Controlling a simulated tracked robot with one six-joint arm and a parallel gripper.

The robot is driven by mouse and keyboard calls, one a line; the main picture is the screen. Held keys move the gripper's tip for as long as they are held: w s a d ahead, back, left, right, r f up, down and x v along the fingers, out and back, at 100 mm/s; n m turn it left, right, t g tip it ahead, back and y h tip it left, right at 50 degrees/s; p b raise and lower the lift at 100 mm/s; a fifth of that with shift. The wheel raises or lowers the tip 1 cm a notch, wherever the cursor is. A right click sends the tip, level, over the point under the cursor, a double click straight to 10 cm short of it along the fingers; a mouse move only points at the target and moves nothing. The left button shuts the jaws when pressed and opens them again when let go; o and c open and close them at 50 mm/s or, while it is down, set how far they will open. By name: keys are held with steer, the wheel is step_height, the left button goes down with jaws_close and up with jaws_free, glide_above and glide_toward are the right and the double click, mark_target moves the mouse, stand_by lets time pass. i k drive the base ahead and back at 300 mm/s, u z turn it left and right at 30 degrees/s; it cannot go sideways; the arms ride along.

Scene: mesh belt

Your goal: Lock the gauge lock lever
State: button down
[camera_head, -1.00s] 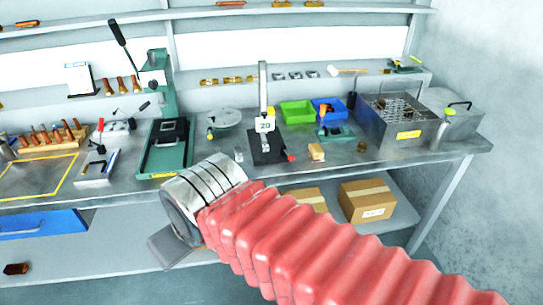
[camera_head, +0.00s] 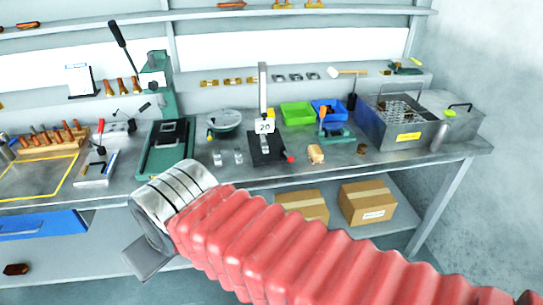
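A gauge stand (camera_head: 264,126) with a tall grey post, a white plate reading 20 and a black base stands on the middle of the bench. A small lever with a red knob (camera_head: 290,159) sticks out at the right front of its base; it looks like the lock lever, but its lock state is too small to tell. My arm, with a red bellows sleeve and silver cuff, reaches in from the lower right. My gripper (camera_head: 148,260) shows only as a grey part beyond the cuff, below the bench's front edge, left of and apart from the gauge. Its fingers cannot be made out.
A green press (camera_head: 168,148) with a long black handle stands left of the gauge. Two small metal pieces (camera_head: 228,158) lie between them. Green (camera_head: 297,113) and blue bins stand behind right, with a metal basket tank (camera_head: 400,128) further right. Cardboard boxes (camera_head: 366,203) sit on the lower shelf.

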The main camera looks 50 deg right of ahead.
mark_target(287, 156)
steer(key=i, duration=0.95)
steer(key=z, duration=0.05)
